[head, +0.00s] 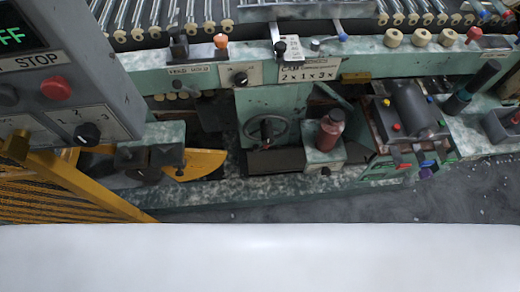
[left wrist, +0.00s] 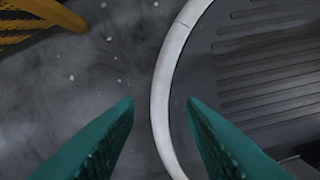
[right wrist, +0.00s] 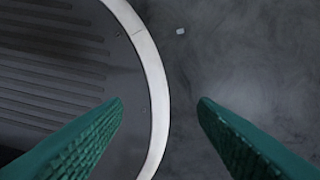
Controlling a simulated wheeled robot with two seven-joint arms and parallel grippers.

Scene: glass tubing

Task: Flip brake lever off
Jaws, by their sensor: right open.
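No label that I can read picks out the brake lever. Along the green machine's front rail in the head view stand a black-knobbed lever (head: 179,46), an orange-knobbed lever (head: 221,42) and another black-topped lever (head: 279,48) beside a white tag. My left gripper (left wrist: 160,101) shows in the left wrist view with its teal fingers apart and nothing between them. My right gripper (right wrist: 160,101) in the right wrist view is also open and empty. Both hang above the floor and my own base. Neither gripper is in the head view, away from the levers.
A grey control box (head: 75,70) with a red STOP button (head: 56,87) stands at the left, above a yellow railing (head: 80,185). A dark red bottle (head: 330,130) stands on a ledge beside a handwheel (head: 265,128). Bare dark floor (head: 420,195) lies in front.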

